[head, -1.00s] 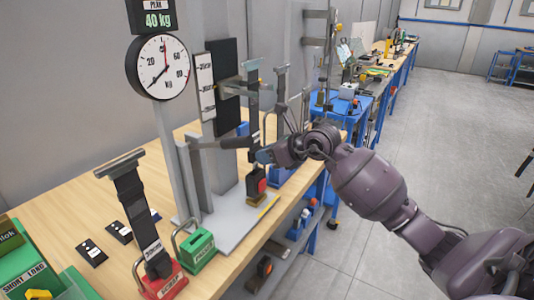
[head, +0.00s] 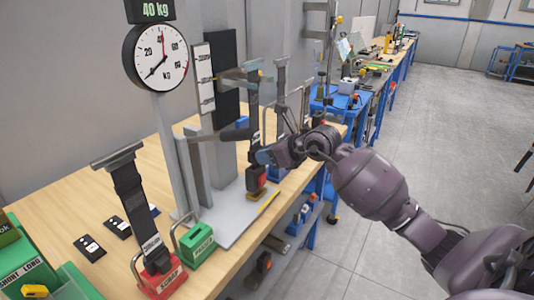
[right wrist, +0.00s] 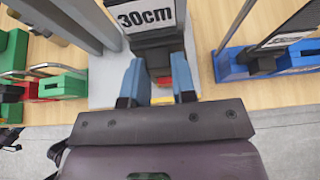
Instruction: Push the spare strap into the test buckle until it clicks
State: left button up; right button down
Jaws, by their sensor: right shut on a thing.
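The test buckle (head: 257,181), black with a red face, stands upright on a yellow-edged base on the grey plate. A dark strap (head: 253,98) hangs above it from the gauge stand. My right gripper (head: 262,157) is just above the buckle, shut on the strap. A red and yellow part of the buckle (right wrist: 163,91) shows between the fingertips. How far the strap's end is in the buckle is hidden. My left gripper is not in view.
A round dial gauge (head: 156,57) with a 40 kg display stands behind the plate. A red base (head: 163,283) with another strap and a green block (head: 197,246) stand in front. Green bins (head: 28,262) are at the left.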

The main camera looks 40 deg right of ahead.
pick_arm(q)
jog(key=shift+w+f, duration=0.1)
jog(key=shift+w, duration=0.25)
pick_arm(e)
jog(key=shift+f, duration=0.45)
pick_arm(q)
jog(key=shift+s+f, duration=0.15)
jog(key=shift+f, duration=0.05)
pick_arm(e)
jog(key=shift+f, duration=0.25)
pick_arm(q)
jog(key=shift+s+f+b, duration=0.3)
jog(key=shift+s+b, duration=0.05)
pick_arm(e)
jog(key=shift+f, duration=0.2)
jog(key=c, duration=0.8)
grip_release()
jog(key=shift+c, duration=0.2)
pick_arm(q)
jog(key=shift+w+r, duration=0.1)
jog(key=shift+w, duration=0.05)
